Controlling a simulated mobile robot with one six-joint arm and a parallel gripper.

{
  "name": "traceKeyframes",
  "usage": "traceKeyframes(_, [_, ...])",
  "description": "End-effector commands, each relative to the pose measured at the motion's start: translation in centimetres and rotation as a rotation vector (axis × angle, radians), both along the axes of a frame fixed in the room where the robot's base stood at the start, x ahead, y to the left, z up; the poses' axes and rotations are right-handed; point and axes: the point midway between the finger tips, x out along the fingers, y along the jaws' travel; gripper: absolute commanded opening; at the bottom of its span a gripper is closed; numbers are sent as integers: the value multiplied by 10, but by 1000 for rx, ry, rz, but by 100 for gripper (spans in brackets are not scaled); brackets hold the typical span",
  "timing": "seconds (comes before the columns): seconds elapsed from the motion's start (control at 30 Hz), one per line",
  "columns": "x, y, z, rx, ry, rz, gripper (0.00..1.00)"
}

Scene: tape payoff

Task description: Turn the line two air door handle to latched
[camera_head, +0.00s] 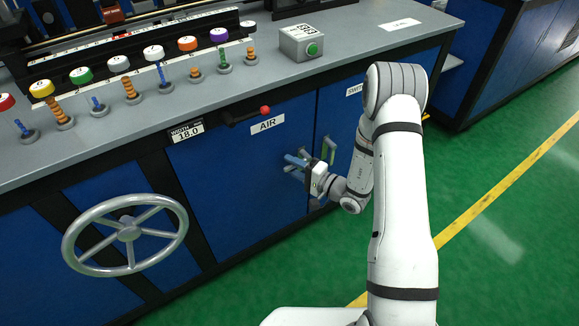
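The blue door labelled AIR (240,170) is in the front of the machine cabinet, left of my arm. A light blue handle (296,160) shows near the door's right edge, lying roughly level. My gripper (306,174) is at this handle, reaching in from the right. Its fingers are small and partly hidden by the gripper body. I cannot tell whether they are closed on the handle or only beside it. The door looks flush with the cabinet front.
A green handle (328,149) is on the neighbouring door, close to my wrist. A red-knobbed lever (248,116) is above the AIR label. A large handwheel (126,235) stands out at left. Open green floor (490,220) lies to the right.

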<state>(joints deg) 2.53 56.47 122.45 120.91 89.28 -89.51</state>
Motion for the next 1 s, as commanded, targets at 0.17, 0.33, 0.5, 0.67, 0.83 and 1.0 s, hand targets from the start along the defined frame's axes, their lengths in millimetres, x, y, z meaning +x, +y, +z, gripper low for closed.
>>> traceKeyframes(0.17, [0, 0, 0, 0, 0, 0, 36])
traceKeyframes(0.33, [0, -1, 0, 0, 0, 0, 22])
traceKeyframes(0.5, [0, -1, 0, 0, 0, 0, 8])
traceKeyframes(0.67, [0, -1, 0, 0, 0, -1, 0])
traceKeyframes(0.83, [0, -1, 0, -1, 1, -1, 0])
traceKeyframes(1.0, [0, 7, 0, -1, 0, 2, 0])
